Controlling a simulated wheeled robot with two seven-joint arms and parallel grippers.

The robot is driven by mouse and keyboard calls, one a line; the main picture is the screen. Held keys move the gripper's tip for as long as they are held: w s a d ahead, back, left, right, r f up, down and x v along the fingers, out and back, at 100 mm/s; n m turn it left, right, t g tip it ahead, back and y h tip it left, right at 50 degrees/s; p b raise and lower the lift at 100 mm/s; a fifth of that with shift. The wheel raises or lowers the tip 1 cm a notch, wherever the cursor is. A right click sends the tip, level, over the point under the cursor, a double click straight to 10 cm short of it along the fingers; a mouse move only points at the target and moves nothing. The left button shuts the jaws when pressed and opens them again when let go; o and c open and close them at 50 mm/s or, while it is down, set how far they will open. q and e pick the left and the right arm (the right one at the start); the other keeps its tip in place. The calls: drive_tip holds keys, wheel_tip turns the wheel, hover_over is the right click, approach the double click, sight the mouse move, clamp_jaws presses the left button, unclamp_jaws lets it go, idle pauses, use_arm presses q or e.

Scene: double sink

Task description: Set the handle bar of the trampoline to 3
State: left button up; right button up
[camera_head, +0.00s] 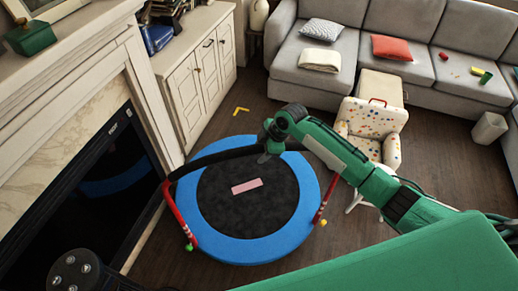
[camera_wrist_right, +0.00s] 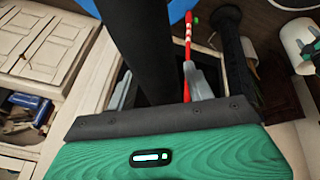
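The round trampoline (camera_head: 225,248) has a blue rim and a black mat with a pink patch (camera_head: 247,186). Its black padded handle bar (camera_head: 215,158) arches over the far side on red legs (camera_head: 178,215) with pale marks. My right gripper (camera_head: 264,157) is at the middle of the bar, and my arm hides part of the bar's right side. In the right wrist view, the bar (camera_wrist_right: 138,35) passes between the grey fingers (camera_wrist_right: 160,88). They are apart, and a gap shows beside the right finger. A red leg shows behind it. My left gripper is not in view.
A fireplace (camera_head: 75,180) and a white cabinet (camera_head: 200,75) stand on the left. A grey sofa (camera_head: 340,75) and a spotted armchair (camera_head: 370,118) are at the back right. A yellow corner mark (camera_head: 240,110) lies on clear floor behind the trampoline.

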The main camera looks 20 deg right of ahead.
drive_tip(key=shift+d+r, duration=0.25)
drive_tip(key=shift+r, duration=0.05)
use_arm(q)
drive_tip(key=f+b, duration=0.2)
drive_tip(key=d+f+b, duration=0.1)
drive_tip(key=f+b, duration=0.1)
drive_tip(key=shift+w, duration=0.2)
use_arm(e)
drive_tip(key=v, duration=1.3)
drive_tip(key=shift+a, duration=0.15)
drive_tip(key=shift+r, duration=0.1)
